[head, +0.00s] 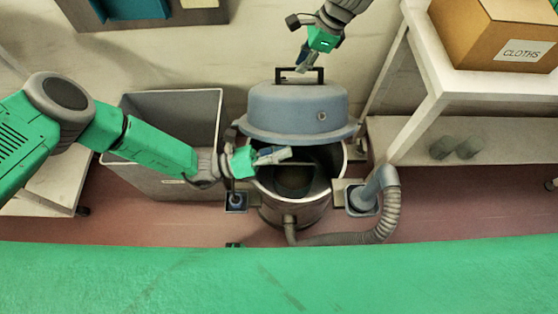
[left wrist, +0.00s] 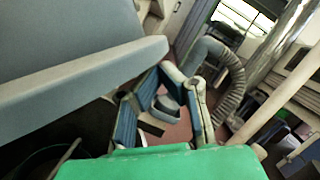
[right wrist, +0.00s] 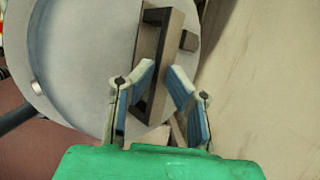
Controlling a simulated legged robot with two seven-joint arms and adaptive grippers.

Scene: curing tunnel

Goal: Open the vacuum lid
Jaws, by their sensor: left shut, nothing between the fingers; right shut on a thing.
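The blue-grey vacuum lid (head: 292,112) is raised off the front of the metal drum (head: 330,197) and tilted back, so the dark interior shows below its rim. My right gripper (head: 302,64) comes from above and is shut on the lid's black handle (head: 320,75). In the right wrist view the handle (right wrist: 153,80) runs between the fingers (right wrist: 160,68). My left gripper (head: 282,155) is shut and empty, in front of the drum opening, below the lid. The lid's edge (left wrist: 100,68) fills the upper left of the left wrist view. Whether the left fingers touch it, I cannot tell.
A grey bin (head: 207,125) stands left of the drum. A ribbed hose (head: 391,208) curves from the drum's right side. A white shelf (head: 440,95) at the right carries a CLOTHS box (head: 478,40). A green surface (head: 280,275) crosses the foreground.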

